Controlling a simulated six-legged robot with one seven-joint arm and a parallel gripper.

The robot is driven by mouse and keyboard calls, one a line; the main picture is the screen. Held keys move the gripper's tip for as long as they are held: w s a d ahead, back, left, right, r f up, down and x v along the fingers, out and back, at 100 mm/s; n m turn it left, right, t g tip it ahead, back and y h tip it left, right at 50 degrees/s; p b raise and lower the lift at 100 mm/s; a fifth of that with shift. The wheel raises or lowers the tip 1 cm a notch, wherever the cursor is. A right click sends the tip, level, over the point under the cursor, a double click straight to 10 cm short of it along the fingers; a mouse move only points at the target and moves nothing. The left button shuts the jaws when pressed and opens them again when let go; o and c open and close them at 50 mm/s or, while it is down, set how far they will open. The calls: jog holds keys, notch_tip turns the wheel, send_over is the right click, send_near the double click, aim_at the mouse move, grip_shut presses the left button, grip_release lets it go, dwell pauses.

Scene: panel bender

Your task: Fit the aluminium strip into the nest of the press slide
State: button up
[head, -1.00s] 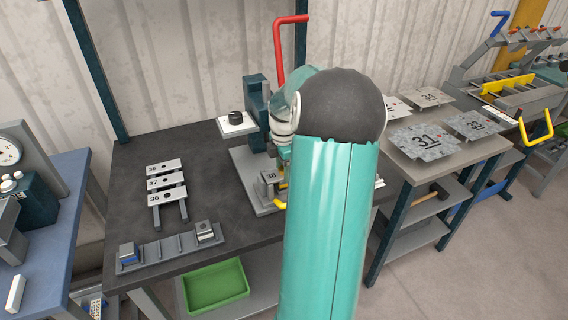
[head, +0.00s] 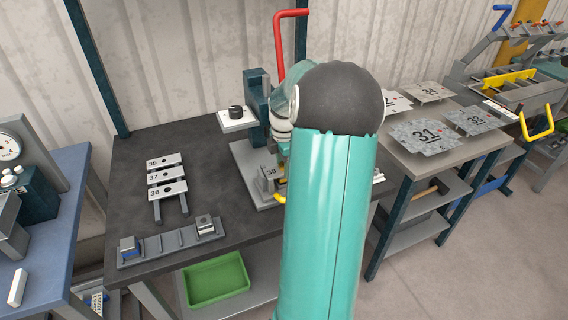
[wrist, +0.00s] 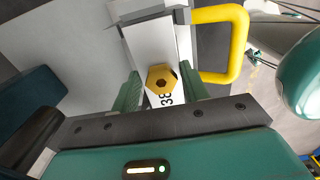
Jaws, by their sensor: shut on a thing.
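The aluminium strip marked 38 (wrist: 154,100) is between the two green fingers of my gripper (wrist: 160,77) in the wrist view. My gripper is shut on it. A brass hexagonal piece (wrist: 160,79) covers part of the strip. The slide's yellow handle (wrist: 239,45) is just right of the fingers. In the head view a 38 label (head: 270,172) shows at the press (head: 257,95), while my arm hides my gripper.
The press has a raised red lever (head: 279,45). Strips 35, 37 and 36 (head: 167,176) lie on a rack to the left. A grey fixture rail (head: 170,241) is at the bench front. A green bin (head: 216,283) sits below. Numbered plates (head: 427,134) lie on the right table.

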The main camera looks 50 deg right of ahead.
jog(key=o, duration=1.1)
notch_tip(320, 180, up, 14)
jog(key=shift+a, duration=0.1)
